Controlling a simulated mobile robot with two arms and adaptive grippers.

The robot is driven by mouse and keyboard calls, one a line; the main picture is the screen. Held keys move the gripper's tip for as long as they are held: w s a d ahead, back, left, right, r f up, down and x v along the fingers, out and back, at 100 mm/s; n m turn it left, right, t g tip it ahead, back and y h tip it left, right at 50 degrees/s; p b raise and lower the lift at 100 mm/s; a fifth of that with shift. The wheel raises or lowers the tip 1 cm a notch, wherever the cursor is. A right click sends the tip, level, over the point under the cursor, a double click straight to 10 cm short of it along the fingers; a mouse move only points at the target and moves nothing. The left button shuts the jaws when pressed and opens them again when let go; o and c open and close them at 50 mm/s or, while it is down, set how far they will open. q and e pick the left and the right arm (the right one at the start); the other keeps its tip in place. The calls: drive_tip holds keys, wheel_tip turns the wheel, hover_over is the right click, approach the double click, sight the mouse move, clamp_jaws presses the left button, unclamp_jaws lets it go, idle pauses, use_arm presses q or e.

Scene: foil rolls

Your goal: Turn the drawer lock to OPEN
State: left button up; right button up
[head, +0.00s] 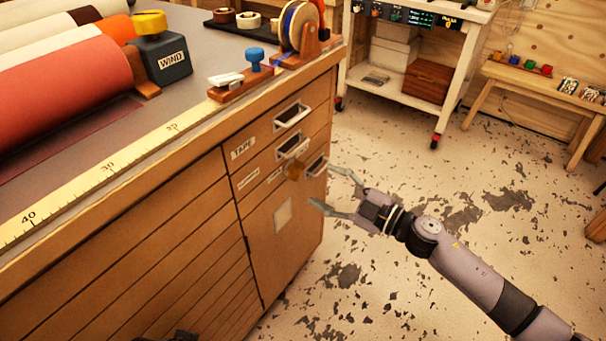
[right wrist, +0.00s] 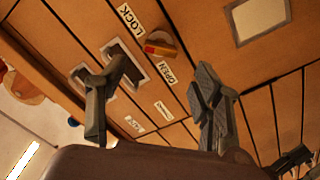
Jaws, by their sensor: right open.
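The drawer lock is a small brown knob (head: 294,170) on the cabinet's front, below the drawer handles. A dark part at the head view's bottom edge may be my left gripper (head: 182,335).
The cabinet front has drawer handles (head: 291,115) and a TAPE label (head: 242,147). On top are rolls (head: 60,90), a WIND block (head: 165,60), a ruler (head: 108,167) and a tape dispenser (head: 300,30).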

sight(301, 173)
use_arm(q)
drive_tip(key=shift+b+v, duration=0.3)
drive_tip(key=shift+v, duration=0.6)
use_arm(e)
drive_tip(key=x, duration=0.7)
drive_tip(key=shift+a, duration=0.1)
use_arm(q)
drive_tip(key=shift+a, duration=0.1)
use_arm(e)
drive_tip(key=shift+c, duration=0.4)
use_arm(q)
drive_tip(key=shift+s, duration=0.1)
use_arm(e)
drive_tip(key=c, duration=1.1)
